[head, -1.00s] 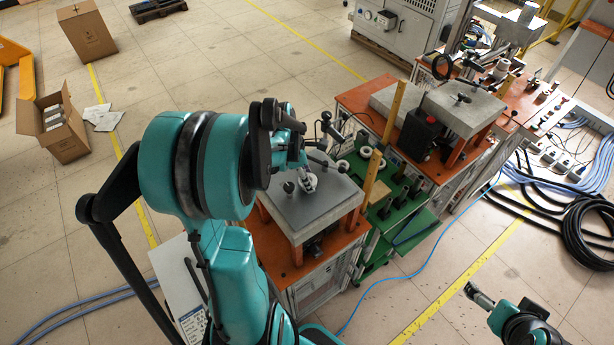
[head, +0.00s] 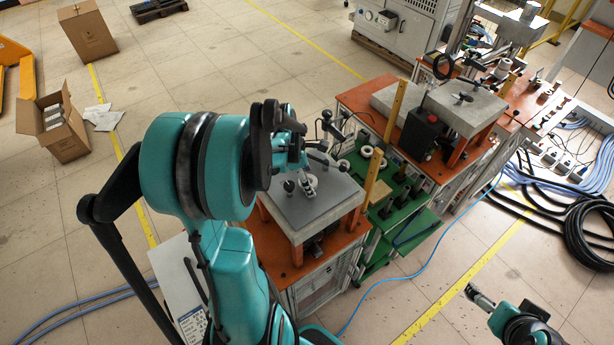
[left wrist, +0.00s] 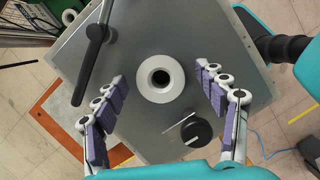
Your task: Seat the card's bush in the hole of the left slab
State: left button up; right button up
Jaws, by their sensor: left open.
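The left slab (head: 335,196) is a grey plate on an orange stand, with my left gripper (head: 307,184) low over it. In the left wrist view, a thick white ring-shaped bush (left wrist: 146,86) with a dark centre is on the slab (left wrist: 150,140). My left gripper (left wrist: 158,76) is open, its purple-padded fingers on either side of the bush and apart from it. I cannot tell how deep the bush sits in the hole. My right gripper (head: 479,294) is at lower right over the floor, away from the slabs; its jaws are too small to read.
A black lever (left wrist: 94,48) and a black knob (left wrist: 196,131) stand on the slab beside the fingers. Other white rings (head: 376,155) are on the green stand to the right. A wooden upright (head: 372,157) and another slab (head: 462,105) stand beyond.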

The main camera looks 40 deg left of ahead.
pick_arm(q)
jog(key=v, duration=1.2)
dwell(0.3)
